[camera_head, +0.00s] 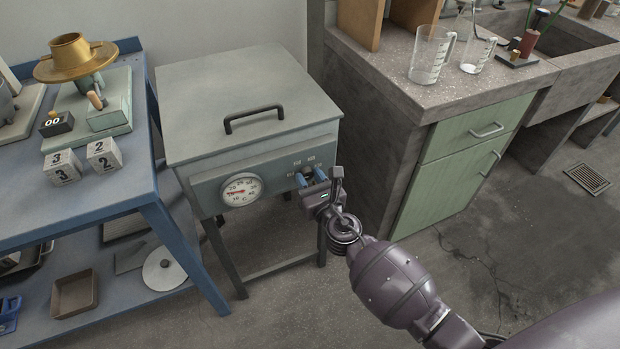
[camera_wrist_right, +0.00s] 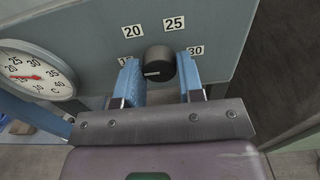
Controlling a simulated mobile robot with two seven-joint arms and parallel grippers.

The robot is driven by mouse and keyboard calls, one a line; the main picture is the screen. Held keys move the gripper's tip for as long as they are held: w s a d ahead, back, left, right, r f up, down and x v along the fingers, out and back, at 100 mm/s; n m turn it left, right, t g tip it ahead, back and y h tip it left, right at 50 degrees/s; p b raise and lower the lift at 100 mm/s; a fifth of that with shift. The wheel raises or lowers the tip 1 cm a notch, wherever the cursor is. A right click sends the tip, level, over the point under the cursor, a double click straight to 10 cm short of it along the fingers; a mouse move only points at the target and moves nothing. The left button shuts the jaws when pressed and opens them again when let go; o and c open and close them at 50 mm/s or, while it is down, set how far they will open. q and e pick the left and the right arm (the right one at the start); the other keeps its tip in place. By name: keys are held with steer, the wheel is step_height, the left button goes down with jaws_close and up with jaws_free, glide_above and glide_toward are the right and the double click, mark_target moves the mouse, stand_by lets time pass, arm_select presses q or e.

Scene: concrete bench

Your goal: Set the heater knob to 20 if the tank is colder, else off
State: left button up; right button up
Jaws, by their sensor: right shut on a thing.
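The grey tank (camera_head: 245,110) has a lid with a black handle and a front control panel. A round white dial (camera_head: 241,190) on the panel has a red needle pointing left; the wrist view shows the dial (camera_wrist_right: 35,75) partly cut off, and I cannot read the exact value. The black heater knob (camera_wrist_right: 158,62) sits among labels including 20, 25 and 30. Its white mark is toward the lower left of its face. My right gripper (camera_head: 313,181) is shut on the knob, with blue fingers (camera_wrist_right: 160,80) on either side. My left gripper is out of view.
A blue bench (camera_head: 160,215) with a brass-topped device (camera_head: 75,58) and number blocks (camera_head: 62,167) stands left. A concrete counter (camera_head: 395,90) with a green cabinet (camera_head: 450,185) and beakers (camera_head: 430,55) stands close on the right. The floor at front right is open.

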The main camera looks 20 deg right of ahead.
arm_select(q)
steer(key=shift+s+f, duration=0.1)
arm_select(e)
steer(key=shift+m, duration=0.3)
steer(key=shift+f+m, duration=0.1)
steer(key=shift+m, duration=0.5)
steer(key=shift+m+b, duration=0.4)
steer(key=shift+m, duration=0.4)
steer(key=m, duration=0.3)
steer(key=shift+m+b, duration=0.3)
steer(key=shift+m, duration=0.1)
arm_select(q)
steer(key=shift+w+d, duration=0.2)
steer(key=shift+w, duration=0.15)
arm_select(e)
steer(key=shift+m, duration=2.2)
steer(key=shift+a, duration=0.1)
steer(key=o, duration=0.9)
steer(key=shift+s, duration=0.15)
